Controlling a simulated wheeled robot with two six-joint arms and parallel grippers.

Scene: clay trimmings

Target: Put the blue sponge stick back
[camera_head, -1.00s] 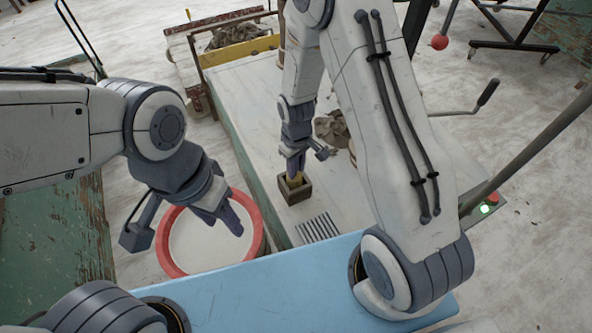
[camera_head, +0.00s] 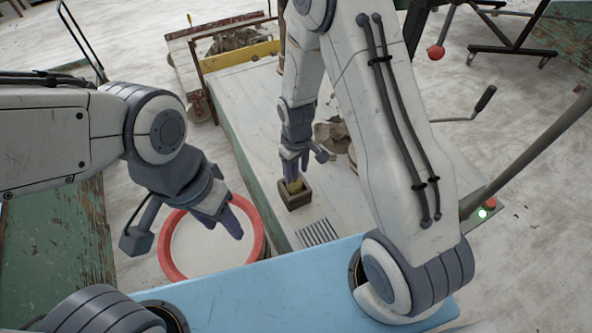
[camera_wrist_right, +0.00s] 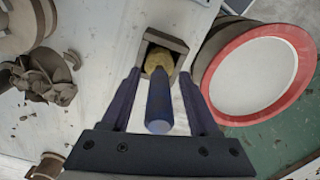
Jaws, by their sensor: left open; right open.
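The blue sponge stick has a blue handle (camera_wrist_right: 159,105) and a yellow sponge head. It stands in a small square dark holder (camera_wrist_right: 177,43), with the sponge at the holder's mouth, as the right wrist view shows. In the head view the yellow sponge (camera_head: 295,186) shows inside the holder (camera_head: 297,202) on the table. My right gripper (camera_head: 294,170) is above the holder. Its fingers (camera_wrist_right: 159,78) are open, one on each side of the stick, with gaps beside the handle. My left gripper (camera_head: 232,222) is open and empty above the red-rimmed round container.
The red-rimmed container (camera_head: 167,258) stands left of the pale table (camera_head: 240,95). A slotted grate (camera_head: 318,231) lies just in front of the holder. Brown clay scraps (camera_head: 332,133) lie right of my right gripper, and in the right wrist view (camera_wrist_right: 48,75).

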